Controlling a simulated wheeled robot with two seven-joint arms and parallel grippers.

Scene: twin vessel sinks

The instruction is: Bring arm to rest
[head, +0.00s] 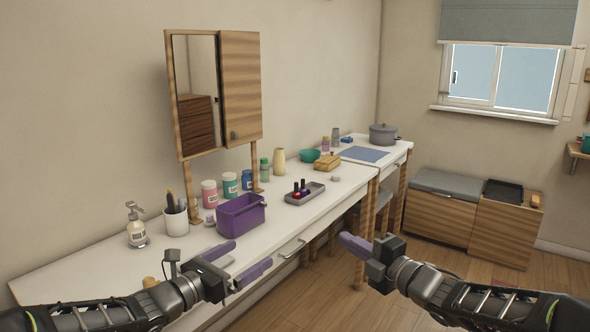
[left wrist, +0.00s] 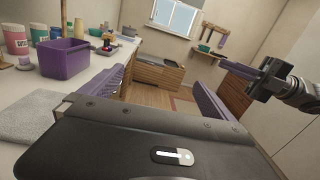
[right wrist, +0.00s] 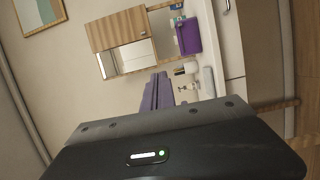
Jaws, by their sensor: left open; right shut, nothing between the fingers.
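My left gripper (head: 244,262) is open and empty near the front edge of the white counter, in front of the purple bin. Its two purple fingers show wide apart in the left wrist view (left wrist: 160,85). My right gripper (head: 352,246) is shut and empty over the floor to the right of the counter. Its purple fingers lie together in the right wrist view (right wrist: 158,92). The right gripper also shows at the right of the left wrist view (left wrist: 245,72).
The white counter (head: 330,197) holds a purple bin (head: 240,217), a soap pump (head: 136,228), a white cup (head: 176,222), several jars and a grey tray (head: 305,196). A mirror cabinet (head: 240,90) stands above. A wooden bench (head: 437,218) is at the back right. Floor between is clear.

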